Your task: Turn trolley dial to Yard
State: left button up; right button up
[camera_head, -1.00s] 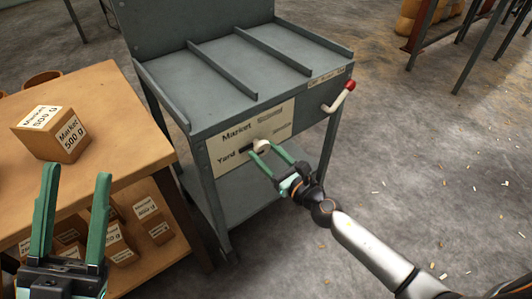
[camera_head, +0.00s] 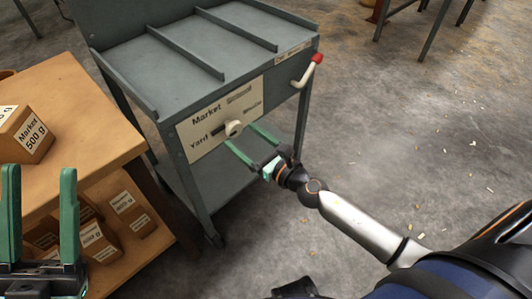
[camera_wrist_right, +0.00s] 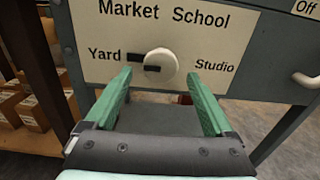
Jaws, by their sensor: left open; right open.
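The trolley dial (camera_head: 233,128) is a round white knob on a pale label panel on the grey trolley's side. It also shows in the right wrist view (camera_wrist_right: 163,66). A black bar sticks out from its left side toward the word Yard (camera_wrist_right: 105,55). Market, School and Studio are printed around it. My right gripper (camera_head: 240,134) is open in front of the dial, its green fingers on either side and slightly below the knob. It holds nothing, and no contact shows. My left gripper (camera_head: 40,172) is open and empty beside the wooden table, far from the dial.
The trolley (camera_head: 175,65) has a divided top and a crank with a red grip (camera_head: 311,68) on its right. A wooden table (camera_head: 75,115) with a Market 500 g box (camera_head: 22,132) stands at left, with more boxes below.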

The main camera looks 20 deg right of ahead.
jog(key=b+v, duration=0.3)
jog(key=v, duration=0.7)
